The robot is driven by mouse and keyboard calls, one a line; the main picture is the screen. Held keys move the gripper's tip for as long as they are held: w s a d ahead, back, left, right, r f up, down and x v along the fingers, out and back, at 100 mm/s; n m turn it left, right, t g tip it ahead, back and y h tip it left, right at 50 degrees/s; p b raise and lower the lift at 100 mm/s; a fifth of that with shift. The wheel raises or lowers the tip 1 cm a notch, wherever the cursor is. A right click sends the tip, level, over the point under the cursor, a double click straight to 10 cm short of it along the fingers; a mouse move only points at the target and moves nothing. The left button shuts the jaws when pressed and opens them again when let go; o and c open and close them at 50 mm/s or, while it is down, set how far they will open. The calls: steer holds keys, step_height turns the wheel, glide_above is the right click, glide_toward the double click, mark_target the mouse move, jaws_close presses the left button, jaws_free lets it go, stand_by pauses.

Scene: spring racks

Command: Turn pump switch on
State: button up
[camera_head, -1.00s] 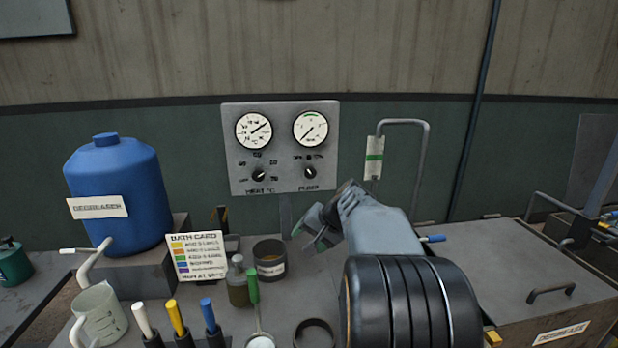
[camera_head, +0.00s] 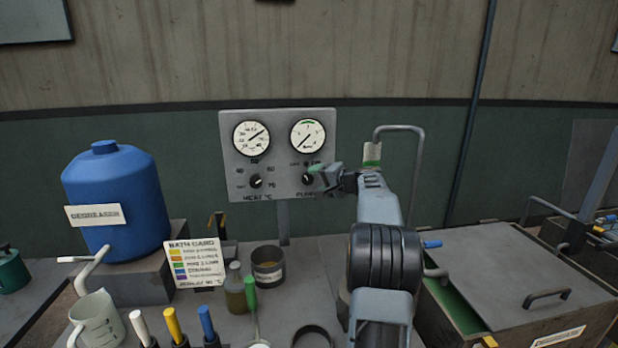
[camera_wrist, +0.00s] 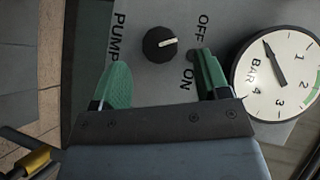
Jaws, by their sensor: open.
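The pump switch (camera_head: 307,179) is a black knob with a white pointer, low on the right of the grey gauge panel (camera_head: 240,188). In the wrist view the pump switch (camera_wrist: 158,45) shows just beyond my fingertips, its pointer towards OFF. PUMP, OFF and ON are printed around it. My gripper (camera_head: 322,178) is open in front of the panel. In the wrist view the green-padded fingers of my gripper (camera_wrist: 160,72) stand apart, with the knob between their lines but not visibly touched. The right finger overlaps the area by ON.
The heat knob (camera_head: 256,181) is left of the pump switch. A pressure gauge (camera_wrist: 277,75) in bar reads near zero. A bent pipe (camera_head: 420,150) stands right of the panel. A blue degreaser jug (camera_head: 125,190), bath card (camera_head: 195,262) and lidded tank (camera_head: 510,285) stand around.

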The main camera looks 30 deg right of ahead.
mark_target(310, 181)
steer(key=shift+p+x, duration=0.5)
steer(key=shift+x, duration=1.9)
steer(key=c, duration=0.9)
steer(key=shift+f+b, duration=0.15)
steer(key=shift+b, duration=0.25)
steer(key=shift+f+m+t+b, duration=0.25)
steer(key=shift+m+t+b, duration=0.15)
steer(key=shift+b, duration=0.45)
steer(key=m+t+y+b, duration=0.1)
steer(key=m+t+b, duration=0.1)
steer(key=b, duration=0.3)
steer(key=shift+f+y+b, duration=0.2)
steer(key=shift+y+b, duration=0.1)
steer(key=shift+b, duration=0.05)
steer(key=m+t+b, duration=0.3)
steer(key=m+b, duration=0.1)
steer(key=b, duration=0.3)
steer(key=shift+m, duration=0.3)
steer(key=m+t+b, duration=0.1)
steer(key=m+h+b, duration=0.1)
steer(key=shift+r+m+t+b, duration=0.25)
steer(key=shift+m+t+b, duration=0.05)
steer(key=shift+t+b, duration=0.1)
steer(key=shift+r+m, duration=0.15)
steer(key=shift+m, duration=0.15)
